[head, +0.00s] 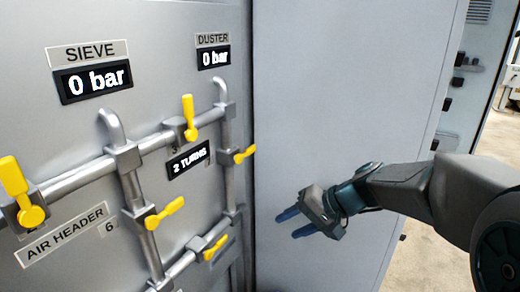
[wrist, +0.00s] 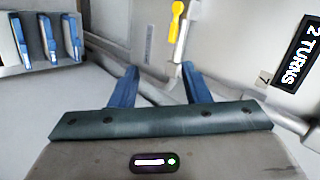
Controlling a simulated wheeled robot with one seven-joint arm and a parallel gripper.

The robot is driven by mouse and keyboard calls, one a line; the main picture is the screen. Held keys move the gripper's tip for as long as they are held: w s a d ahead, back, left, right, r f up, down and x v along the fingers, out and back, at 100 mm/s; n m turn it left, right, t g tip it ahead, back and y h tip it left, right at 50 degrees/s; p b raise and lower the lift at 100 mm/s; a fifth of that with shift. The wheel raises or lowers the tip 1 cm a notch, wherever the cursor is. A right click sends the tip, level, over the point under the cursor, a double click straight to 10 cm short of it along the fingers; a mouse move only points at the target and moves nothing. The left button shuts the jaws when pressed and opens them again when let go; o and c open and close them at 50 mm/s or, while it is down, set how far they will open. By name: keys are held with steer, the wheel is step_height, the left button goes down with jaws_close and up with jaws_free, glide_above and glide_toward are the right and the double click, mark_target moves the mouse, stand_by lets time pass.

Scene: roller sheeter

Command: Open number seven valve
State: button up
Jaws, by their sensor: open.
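Several yellow valve handles sit on the grey pipework in the head view. One handle (head: 243,155) is on the right vertical pipe, just right of the "2 TURNS" display (head: 188,160). Another handle (head: 215,248) is lower on the right. In the wrist view a small "7" label (wrist: 264,76) shows beside the display (wrist: 300,55), and a yellow handle (wrist: 175,20) is at top centre. I cannot tell for certain which handle the 7 belongs to. My gripper (head: 286,227) is open and empty, right of the pipework and apart from it; its blue fingers (wrist: 160,67) show in the wrist view.
More handles are at the upper pipe (head: 188,120), beside the "6" label (head: 160,212) and at the far left (head: 15,185). SIEVE (head: 94,80) and DUSTER (head: 213,56) displays read 0 bar. A plain grey panel (head: 330,90) stands behind my gripper. Open floor (head: 400,265) shows right.

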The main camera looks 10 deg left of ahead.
steer(key=w+a+r+m+t+y, duration=0.1)
steer(key=w+a+r+y, duration=0.25)
steer(key=w, duration=0.45)
steer(key=m+t+y, duration=0.2)
steer(key=t+y, duration=0.1)
steer(key=y, duration=0.2)
glide_toward(253, 151)
steer(key=shift+h, duration=0.25)
steer(key=p+x, duration=0.1)
steer(key=x, duration=0.3)
steer(key=p+x, duration=0.1)
steer(key=x, duration=0.3)
steer(key=p+x, duration=0.1)
steer(key=x, duration=0.3)
steer(key=shift+a+r, duration=0.25)
jaws_close()
